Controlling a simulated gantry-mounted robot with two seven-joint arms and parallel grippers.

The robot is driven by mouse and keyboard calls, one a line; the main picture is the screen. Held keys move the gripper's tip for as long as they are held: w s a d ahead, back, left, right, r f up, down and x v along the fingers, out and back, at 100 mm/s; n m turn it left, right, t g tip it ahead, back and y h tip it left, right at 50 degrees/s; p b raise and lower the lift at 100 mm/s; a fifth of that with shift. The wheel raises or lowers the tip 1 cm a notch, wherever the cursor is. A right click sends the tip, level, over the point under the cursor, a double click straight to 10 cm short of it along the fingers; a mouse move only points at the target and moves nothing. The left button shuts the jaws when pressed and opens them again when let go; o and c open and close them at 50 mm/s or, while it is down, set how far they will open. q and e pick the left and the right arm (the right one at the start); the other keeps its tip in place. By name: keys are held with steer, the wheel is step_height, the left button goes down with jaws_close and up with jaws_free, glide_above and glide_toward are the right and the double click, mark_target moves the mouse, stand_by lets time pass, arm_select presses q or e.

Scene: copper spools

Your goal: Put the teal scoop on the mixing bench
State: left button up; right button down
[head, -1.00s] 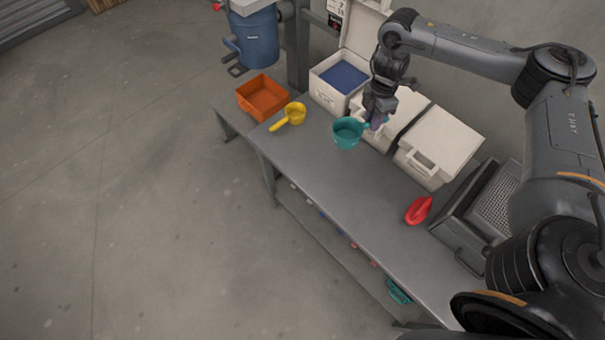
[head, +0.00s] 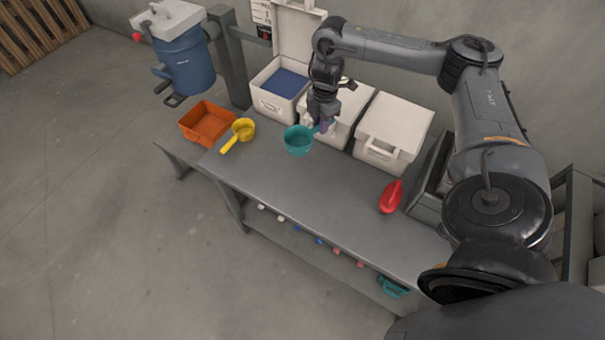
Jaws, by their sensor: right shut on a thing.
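The teal scoop (head: 298,141) is a round cup with a short handle on its right side. My right gripper (head: 325,124) is shut on that handle. The scoop is over the grey bench (head: 290,190), near the white boxes; from this angle I cannot tell whether it touches the top or hangs just above it. Part of the handle is hidden by the gripper fingers. My left gripper is not in view.
A yellow scoop (head: 243,129) and an orange tray (head: 207,123) are at the left end. A red scoop (head: 391,196) lies at right. White boxes (head: 392,133) line the back; one open box holds blue material (head: 285,83). The bench's middle is clear.

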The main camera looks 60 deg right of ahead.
steer(key=shift+f+b, duration=3.25)
steer(key=shift+f, duration=5.7)
steer(key=shift+f, duration=0.2)
steer(key=c, duration=1)
jaws_free()
steer(key=shift+r, duration=0.15)
